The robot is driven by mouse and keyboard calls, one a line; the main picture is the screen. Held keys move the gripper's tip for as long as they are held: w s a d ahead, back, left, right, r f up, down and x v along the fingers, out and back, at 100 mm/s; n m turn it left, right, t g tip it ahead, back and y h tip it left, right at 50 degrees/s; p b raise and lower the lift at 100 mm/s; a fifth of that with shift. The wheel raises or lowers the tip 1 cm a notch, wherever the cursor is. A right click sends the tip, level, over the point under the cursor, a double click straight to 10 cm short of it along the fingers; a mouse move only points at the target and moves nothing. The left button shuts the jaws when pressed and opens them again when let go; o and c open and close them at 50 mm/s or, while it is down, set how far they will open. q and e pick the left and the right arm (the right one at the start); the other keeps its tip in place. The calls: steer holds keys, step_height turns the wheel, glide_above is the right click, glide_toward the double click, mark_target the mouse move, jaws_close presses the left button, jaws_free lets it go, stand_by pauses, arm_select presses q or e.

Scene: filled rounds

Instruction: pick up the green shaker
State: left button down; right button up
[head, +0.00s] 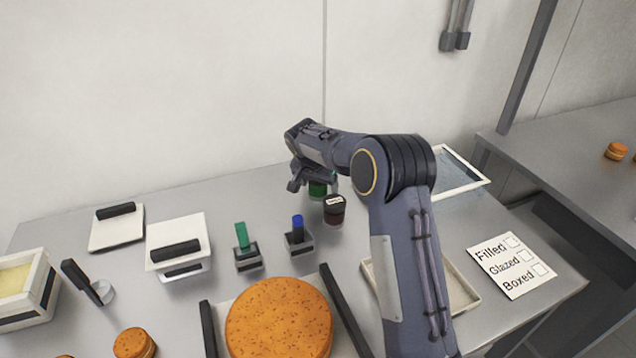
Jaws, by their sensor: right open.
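The green shaker (317,189) stands towards the back of the metal table, mostly hidden behind my right gripper; only parts of its green body show. My right gripper (311,180) is open and pointed down at the shaker, with its fingers close around or just over it. I cannot tell whether the fingers touch it. My left gripper is not in view.
A dark brown jar (334,211) with a labelled lid stands close to the right of the shaker. Green (241,235) and blue (297,227) handled tools stand in holders in front. A big orange round (279,318) lies between dark rails. A checklist card (511,264) lies at right.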

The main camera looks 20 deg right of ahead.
steer(key=shift+w+d+f, duration=0.1)
steer(key=shift+f, duration=0.1)
steer(key=c, duration=1.1)
